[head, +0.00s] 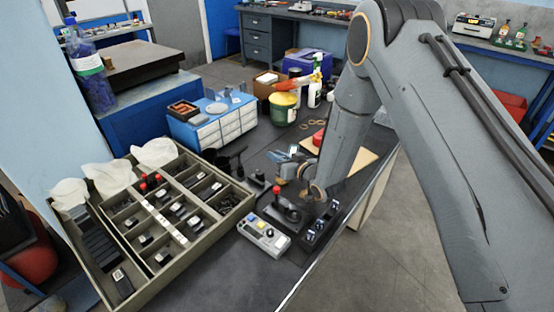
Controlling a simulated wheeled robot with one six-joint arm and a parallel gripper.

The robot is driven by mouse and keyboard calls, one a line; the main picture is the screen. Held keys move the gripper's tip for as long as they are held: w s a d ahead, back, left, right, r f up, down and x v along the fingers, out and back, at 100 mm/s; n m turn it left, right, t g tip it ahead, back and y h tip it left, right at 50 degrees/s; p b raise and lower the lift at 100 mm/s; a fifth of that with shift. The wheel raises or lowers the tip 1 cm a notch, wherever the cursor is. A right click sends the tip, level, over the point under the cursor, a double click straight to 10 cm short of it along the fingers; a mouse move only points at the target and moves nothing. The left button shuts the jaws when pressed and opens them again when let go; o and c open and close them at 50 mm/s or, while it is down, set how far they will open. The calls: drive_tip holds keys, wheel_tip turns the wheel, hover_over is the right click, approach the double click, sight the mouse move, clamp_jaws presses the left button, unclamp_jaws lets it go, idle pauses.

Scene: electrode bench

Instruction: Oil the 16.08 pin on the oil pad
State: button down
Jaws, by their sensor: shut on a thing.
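My gripper (287,171) is at the end of my arm, low over the dark bench in the middle of the head view. It is small here and partly covered by my own wrist. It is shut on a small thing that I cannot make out. I cannot read any size mark, so I cannot tell which pin is the 16.08 one. A red round thing (318,137) sits on a tan board (361,160) behind my wrist. I cannot tell whether it is the oil pad. The gripper is left of and nearer than it, apart from it.
A large compartment tray (149,281) with several dark blocks and pins fills the left. A grey control box (263,237) and a dark fixture with a red knob (276,190) stand close below my gripper. A drawer cabinet (214,128) and a green-yellow tub (284,108) stand behind.

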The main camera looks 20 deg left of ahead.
drive_tip(key=shift+r+p, duration=0.95)
drive_tip(key=shift+r, duration=1.15)
